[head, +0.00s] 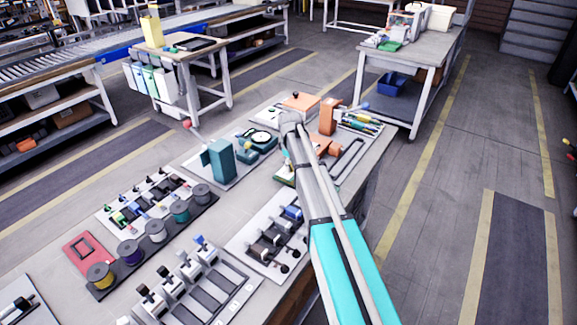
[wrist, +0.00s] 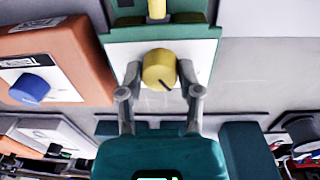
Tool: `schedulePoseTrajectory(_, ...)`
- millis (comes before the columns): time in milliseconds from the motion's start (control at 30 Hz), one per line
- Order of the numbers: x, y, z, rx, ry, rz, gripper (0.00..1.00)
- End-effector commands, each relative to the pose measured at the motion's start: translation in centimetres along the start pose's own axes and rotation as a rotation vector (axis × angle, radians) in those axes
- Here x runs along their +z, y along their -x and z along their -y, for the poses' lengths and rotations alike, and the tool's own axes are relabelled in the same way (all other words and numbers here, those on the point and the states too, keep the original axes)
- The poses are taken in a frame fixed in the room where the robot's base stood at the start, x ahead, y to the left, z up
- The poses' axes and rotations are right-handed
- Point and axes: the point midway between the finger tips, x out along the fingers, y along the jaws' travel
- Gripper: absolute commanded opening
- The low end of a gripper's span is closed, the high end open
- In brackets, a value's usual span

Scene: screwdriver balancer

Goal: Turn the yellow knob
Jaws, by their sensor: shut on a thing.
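The yellow knob (wrist: 159,69) is round with a dark pointer line that slants down and to the right. It sits on a white plate framed in green. My gripper (wrist: 160,72) is shut on the knob, with one grey finger at its left side and one at its right. In the head view my arm reaches over the bench, and its end (head: 291,122) hides the knob there.
A blue knob (wrist: 30,88) on an orange box is close on the left. In the head view an orange box (head: 329,118), a teal block (head: 218,158) and spools (head: 156,231) stand on the crowded bench. Open floor (head: 430,220) lies to the right.

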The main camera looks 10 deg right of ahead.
Motion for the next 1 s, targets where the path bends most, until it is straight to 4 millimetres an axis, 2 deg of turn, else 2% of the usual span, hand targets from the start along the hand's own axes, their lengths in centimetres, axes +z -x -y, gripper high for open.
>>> schedulePoseTrajectory(200,-0.38,0.01,-0.12,0.004,0.203,-0.019,0.00)
schedulePoseTrajectory(500,-0.42,0.01,-0.04,0.003,0.413,-0.031,0.00)
schedulePoseTrajectory(1000,-0.46,0.00,0.09,0.002,0.502,-0.036,0.00)
